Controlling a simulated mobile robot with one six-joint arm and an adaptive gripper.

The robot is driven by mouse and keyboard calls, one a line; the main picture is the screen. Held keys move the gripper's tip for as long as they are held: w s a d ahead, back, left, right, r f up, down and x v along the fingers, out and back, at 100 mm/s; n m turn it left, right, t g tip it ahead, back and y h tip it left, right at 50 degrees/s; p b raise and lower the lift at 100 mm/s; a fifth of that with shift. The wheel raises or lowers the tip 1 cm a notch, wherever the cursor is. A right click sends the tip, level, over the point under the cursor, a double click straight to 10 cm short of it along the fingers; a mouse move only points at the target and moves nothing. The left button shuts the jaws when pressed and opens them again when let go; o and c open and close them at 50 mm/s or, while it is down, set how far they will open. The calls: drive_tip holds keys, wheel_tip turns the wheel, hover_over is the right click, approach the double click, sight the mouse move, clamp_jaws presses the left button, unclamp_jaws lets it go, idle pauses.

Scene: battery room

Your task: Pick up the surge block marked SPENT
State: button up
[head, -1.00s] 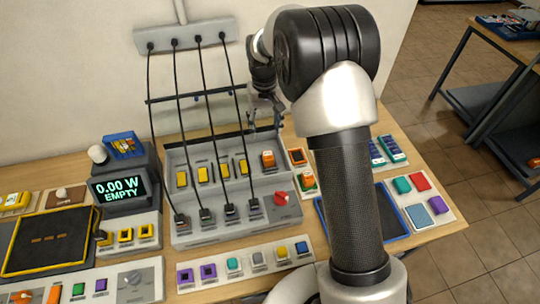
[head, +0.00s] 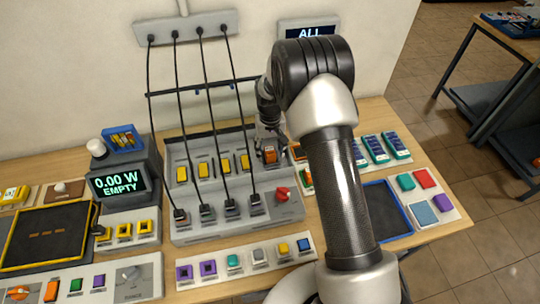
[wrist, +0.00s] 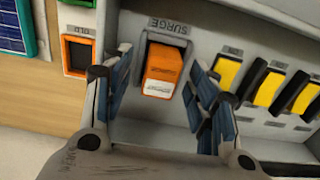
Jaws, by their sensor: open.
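The orange surge block (wrist: 164,70) sits in the slot labelled SURGE in the wrist view. It has a pale label on its lower part, too small to read. In the head view the block (head: 270,156) shows at the right end of the grey rack (head: 180,150), partly behind my gripper. My gripper (wrist: 160,62) is open, one blue-padded finger on each side of the block, with visible gaps. The gripper (head: 269,143) is low over the rack in the head view.
Several yellow blocks (wrist: 267,89) stand close to the right of the surge slot. An orange-rimmed socket (wrist: 77,55) lies to its left. Black cables (head: 210,120) hang in front of the rack. A red knob (head: 282,194) is nearby.

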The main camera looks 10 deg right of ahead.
drive_tip(key=shift+f, duration=0.45)
drive_tip(key=shift+c, duration=0.4)
drive_tip(key=c, duration=1.1)
